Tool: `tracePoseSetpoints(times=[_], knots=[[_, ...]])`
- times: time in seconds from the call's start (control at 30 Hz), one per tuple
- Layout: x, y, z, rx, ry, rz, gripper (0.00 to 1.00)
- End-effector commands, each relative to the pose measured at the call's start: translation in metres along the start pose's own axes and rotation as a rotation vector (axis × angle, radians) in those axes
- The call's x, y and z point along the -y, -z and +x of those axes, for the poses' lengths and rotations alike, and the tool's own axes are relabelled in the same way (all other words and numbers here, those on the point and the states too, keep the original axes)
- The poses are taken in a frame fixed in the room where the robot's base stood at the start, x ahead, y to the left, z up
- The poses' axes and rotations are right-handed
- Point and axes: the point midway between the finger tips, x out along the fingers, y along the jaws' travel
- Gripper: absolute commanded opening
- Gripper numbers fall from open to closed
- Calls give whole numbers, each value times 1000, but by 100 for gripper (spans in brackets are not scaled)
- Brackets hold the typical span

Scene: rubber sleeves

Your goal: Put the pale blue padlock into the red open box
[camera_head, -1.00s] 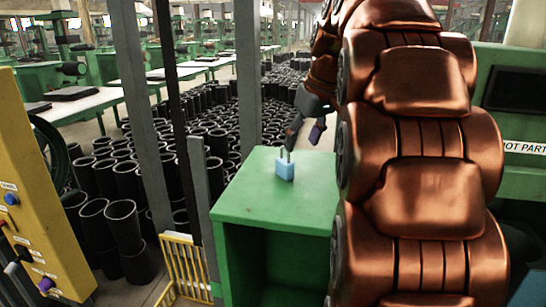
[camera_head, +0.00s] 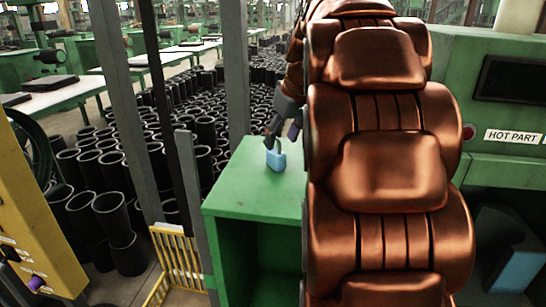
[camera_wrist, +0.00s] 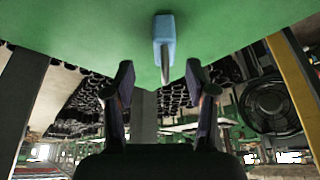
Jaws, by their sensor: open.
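The pale blue padlock (camera_head: 276,160) stands on the green cabinet top (camera_head: 240,185) near its back part, with its shackle up. In the wrist view the padlock (camera_wrist: 164,38) shows near the top centre, its grey shackle pointing down in the picture between the fingers. My gripper (camera_head: 282,134) is open and empty, just above and behind the padlock in the head view. In the wrist view the fingers (camera_wrist: 161,76) are spread on both sides of the shackle's line, apart from the padlock's body. No red open box shows in these frames.
Many black rubber sleeves (camera_head: 110,215) stand on the floor at left. A yellow rack (camera_head: 180,262) and grey posts stand left of the cabinet. A green machine with a "HOT PART" label (camera_head: 513,136) is at right. The cabinet top around the padlock is clear.

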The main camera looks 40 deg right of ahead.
Motion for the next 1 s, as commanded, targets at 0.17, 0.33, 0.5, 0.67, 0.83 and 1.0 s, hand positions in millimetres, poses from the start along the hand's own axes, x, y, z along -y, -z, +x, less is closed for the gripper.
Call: tracePoseSetpoints(times=[0.17,0.33,0.5,0.67,0.83,1.0], knots=[[4,-3,10,4,3,1,56],[6,-5,24,7,3,1,56],[6,-5,39,5,3,0,56],[6,-6,44,4,2,0,56],[6,-5,43,3,1,0,52],[6,-5,43,3,1,0,34]])
